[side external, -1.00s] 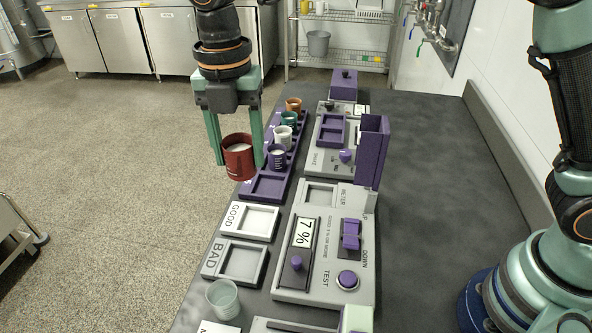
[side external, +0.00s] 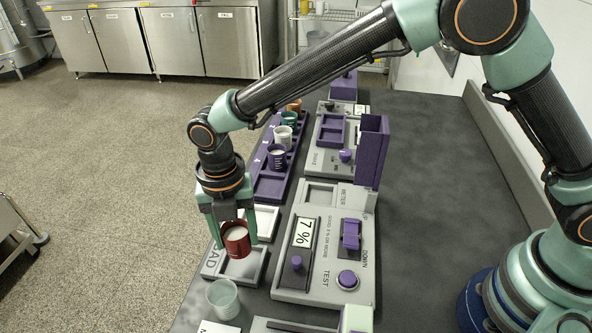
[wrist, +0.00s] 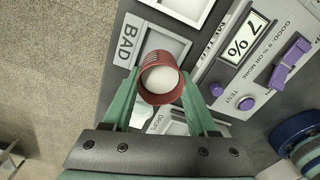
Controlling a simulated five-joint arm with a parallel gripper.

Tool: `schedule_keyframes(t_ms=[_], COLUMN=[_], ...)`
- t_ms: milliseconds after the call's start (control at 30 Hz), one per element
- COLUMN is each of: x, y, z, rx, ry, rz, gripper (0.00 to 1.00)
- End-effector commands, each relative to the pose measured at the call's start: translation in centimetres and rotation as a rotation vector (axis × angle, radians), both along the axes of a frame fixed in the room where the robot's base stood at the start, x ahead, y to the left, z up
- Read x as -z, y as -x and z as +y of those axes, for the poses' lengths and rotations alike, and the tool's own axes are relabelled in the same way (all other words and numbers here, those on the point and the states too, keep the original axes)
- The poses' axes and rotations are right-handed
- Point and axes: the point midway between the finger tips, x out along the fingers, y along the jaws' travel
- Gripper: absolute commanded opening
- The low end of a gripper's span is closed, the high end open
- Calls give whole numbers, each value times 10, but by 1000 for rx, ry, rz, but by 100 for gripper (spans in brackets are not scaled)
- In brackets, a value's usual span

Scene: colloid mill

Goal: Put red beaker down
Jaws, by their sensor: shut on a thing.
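The red beaker (side external: 236,241) holds a white content and is upright between the green fingers of my gripper (side external: 232,233). My gripper is shut on it. In the side view the beaker is over the BAD tray (side external: 246,273), covering part of its recess. The wrist view also shows the red beaker (wrist: 160,80) between the fingertips, in front of the tray marked BAD (wrist: 126,45). I cannot tell whether the beaker's base touches the tray. The GOOD tray (side external: 268,222) just behind is partly hidden by my gripper.
A clear greenish cup (side external: 222,298) stands just in front of the BAD tray. To the right is the meter panel (side external: 325,250), reading 7%, with purple controls. Behind, a purple rack (side external: 270,187) holds several cups. Dark bench top is free on the right.

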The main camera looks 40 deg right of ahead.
Motion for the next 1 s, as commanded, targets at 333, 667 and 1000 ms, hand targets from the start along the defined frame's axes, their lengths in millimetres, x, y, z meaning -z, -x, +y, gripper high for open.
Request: schedule_keyframes(t_ms=[333, 667, 1000], x=[34, 46, 49], y=[0, 0, 0], z=[0, 0, 0], rx=[0, 0, 0], ry=[2, -1, 0], rz=[2, -2, 0], gripper=[0, 0, 89])
